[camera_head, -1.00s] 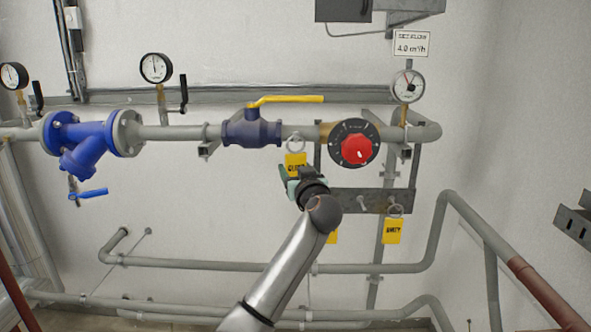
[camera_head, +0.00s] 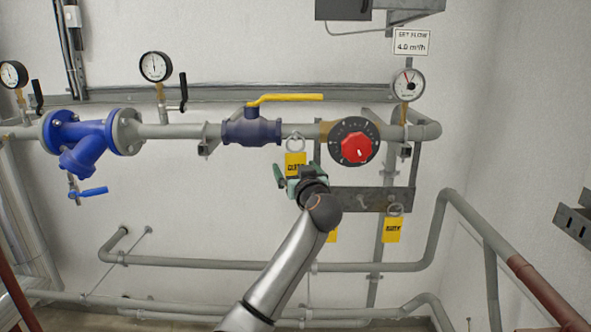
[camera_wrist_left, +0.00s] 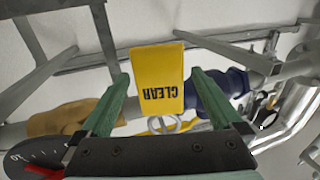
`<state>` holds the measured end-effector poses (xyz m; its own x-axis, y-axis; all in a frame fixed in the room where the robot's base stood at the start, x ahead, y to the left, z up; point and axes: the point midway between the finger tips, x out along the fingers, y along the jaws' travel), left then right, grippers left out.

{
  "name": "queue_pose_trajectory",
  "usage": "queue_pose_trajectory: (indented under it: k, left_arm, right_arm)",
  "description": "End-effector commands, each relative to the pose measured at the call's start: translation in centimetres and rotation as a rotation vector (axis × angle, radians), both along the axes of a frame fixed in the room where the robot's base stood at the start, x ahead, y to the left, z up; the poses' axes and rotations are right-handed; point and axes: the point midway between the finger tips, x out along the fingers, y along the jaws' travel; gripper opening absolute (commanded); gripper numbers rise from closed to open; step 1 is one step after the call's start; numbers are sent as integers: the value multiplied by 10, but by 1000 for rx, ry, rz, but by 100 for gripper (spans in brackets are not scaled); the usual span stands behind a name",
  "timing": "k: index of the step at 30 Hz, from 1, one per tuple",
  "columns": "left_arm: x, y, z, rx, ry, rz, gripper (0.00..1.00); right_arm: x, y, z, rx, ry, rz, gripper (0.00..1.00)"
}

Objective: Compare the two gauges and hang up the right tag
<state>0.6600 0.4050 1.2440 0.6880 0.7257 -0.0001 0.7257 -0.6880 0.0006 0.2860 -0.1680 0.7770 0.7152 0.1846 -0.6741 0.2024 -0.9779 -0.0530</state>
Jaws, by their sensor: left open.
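A yellow tag reading CLEAR (camera_head: 295,160) hangs by its ring (camera_head: 295,143) just below the pipe, right of the dark valve. What the ring hangs on is unclear. My left gripper (camera_head: 292,177) is open at the tag's lower end. In the left wrist view the tag (camera_wrist_left: 157,85) shows upside down between the spread fingers, apart from both. A DIRTY tag (camera_head: 393,231) hangs from the dark hook plate (camera_head: 345,201); another tag (camera_head: 333,236) is mostly hidden by my arm. Two black-rimmed gauges (camera_head: 156,67) (camera_head: 14,74) flank the blue strainer (camera_head: 80,138); their readings are too small to tell. My right gripper is out of view.
A red knob on a black dial (camera_head: 355,148) is close right of the tag. A yellow valve lever (camera_head: 285,98) is above. A third gauge (camera_head: 408,85) stands under a 4.0 m³/h sign (camera_head: 412,42). Grey pipes (camera_head: 200,262) run below.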

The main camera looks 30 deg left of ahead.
Motion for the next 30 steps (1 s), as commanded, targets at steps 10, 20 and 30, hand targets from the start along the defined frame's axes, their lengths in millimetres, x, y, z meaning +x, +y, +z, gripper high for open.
queue_pose_trajectory:
  k: [10,20,30]
  left_arm:
    - [-4,-5,-1,0,0,-1,99]
    - [-45,-49,-2,-2,-2,-4,99]
    - [-82,-87,-1,-1,-1,-2,99]
  right_arm:
    - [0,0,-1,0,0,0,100]
    - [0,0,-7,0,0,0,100]
    - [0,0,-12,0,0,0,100]
